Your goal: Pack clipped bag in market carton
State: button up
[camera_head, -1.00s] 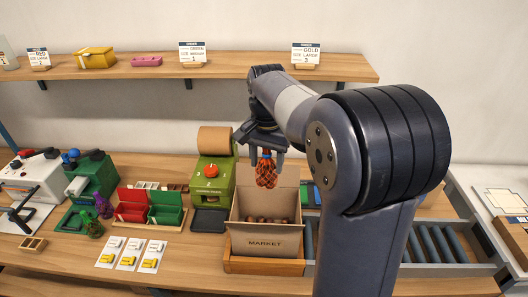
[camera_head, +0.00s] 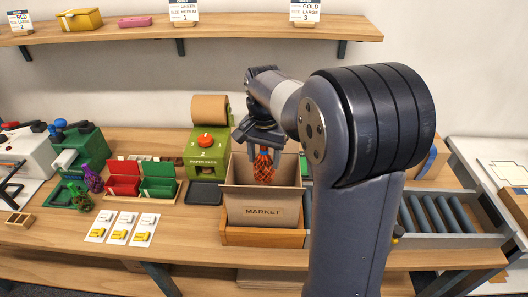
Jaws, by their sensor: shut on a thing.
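My gripper (camera_head: 260,151) is shut on the top of an orange-red net bag (camera_head: 263,168) of chestnuts, which hangs upright below it. The bag is over the open market carton (camera_head: 263,211), in front of its raised back flap. The bag's lower end is close to the top of the carton's front wall; I cannot tell how far it is inside. The carton's contents are hidden by the front wall. The carton stands in a wooden frame (camera_head: 262,236) at the table's front edge.
A green paper-tape machine (camera_head: 206,150) stands left of the carton, with a black tray (camera_head: 205,193) before it. Red and green bins (camera_head: 158,190) and purple and green net bags (camera_head: 93,180) are further left. A roller conveyor (camera_head: 450,214) lies to the right.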

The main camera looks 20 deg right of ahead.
jog(key=shift+f+b, duration=3.05)
jog(key=shift+f, duration=2.3)
jog(key=o, duration=1.2)
jog(key=shift+c, duration=0.2)
jog(key=shift+r, duration=0.15)
notch_tip(320, 180, up, 13)
jog(key=p, duration=1.1)
jog(key=shift+f, duration=0.25)
notch_tip(320, 180, down, 9)
jog(key=b, duration=0.7)
jog(key=shift+b, duration=0.35)
